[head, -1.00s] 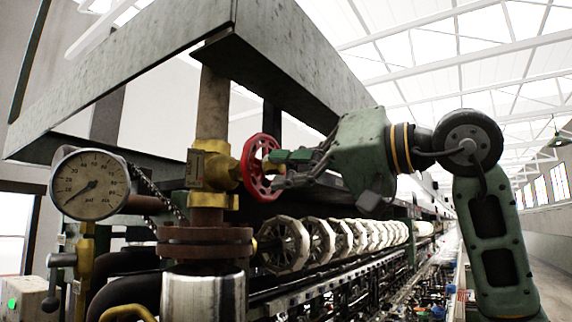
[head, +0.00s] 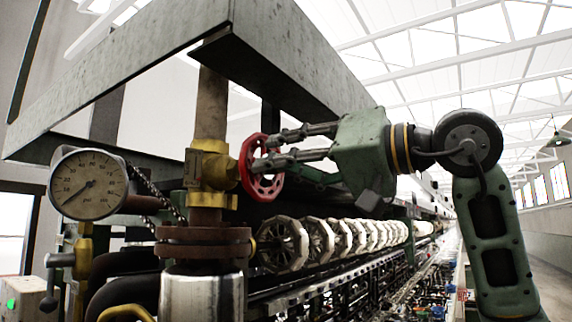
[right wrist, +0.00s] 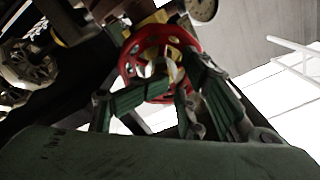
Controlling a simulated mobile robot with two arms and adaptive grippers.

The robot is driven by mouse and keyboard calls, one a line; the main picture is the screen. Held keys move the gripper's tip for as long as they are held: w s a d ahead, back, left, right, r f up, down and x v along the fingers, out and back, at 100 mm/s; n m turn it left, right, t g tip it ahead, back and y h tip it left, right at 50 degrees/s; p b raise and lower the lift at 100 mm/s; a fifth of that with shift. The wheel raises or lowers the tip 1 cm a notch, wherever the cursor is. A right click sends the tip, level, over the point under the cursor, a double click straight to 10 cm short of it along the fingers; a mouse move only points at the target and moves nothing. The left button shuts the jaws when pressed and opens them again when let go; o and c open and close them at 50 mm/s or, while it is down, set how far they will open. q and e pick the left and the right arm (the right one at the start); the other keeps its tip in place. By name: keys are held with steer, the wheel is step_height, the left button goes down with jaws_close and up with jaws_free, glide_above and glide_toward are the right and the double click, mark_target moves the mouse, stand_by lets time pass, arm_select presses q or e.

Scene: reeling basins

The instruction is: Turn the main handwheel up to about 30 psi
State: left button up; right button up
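The red main handwheel (head: 246,164) sits on the brass valve (head: 213,168) of the vertical pipe, facing right. It also shows in the right wrist view (right wrist: 128,68). My right gripper (head: 266,151) is at the wheel's face, its fingers spread apart and open. The fingertips overlap the wheel in the picture; whether they touch it I cannot tell. The round pressure gauge (head: 101,168) is at the left, its needle pointing to the lower left, near the low end of the psi scale. My left gripper is not in view.
A row of pale reels (head: 318,238) runs back below the gripper. A lever with a black knob (head: 50,300) and a box with a green light (head: 20,300) stand at lower left.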

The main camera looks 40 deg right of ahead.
steer(key=shift+w+a+m, duration=0.1)
steer(key=shift+m, duration=7.1)
steer(key=shift+w+a+m, duration=0.1)
steer(key=shift+m, duration=7.1)
steer(key=shift+s+d, duration=0.1)
steer(key=shift+s, duration=0.1)
steer(key=c, duration=0.8)
steer(key=shift+a+r, duration=0.1)
steer(key=shift+a, duration=0.15)
jaws_close()
steer(key=shift+a+r, duration=0.1)
steer(key=shift+a, duration=0.2)
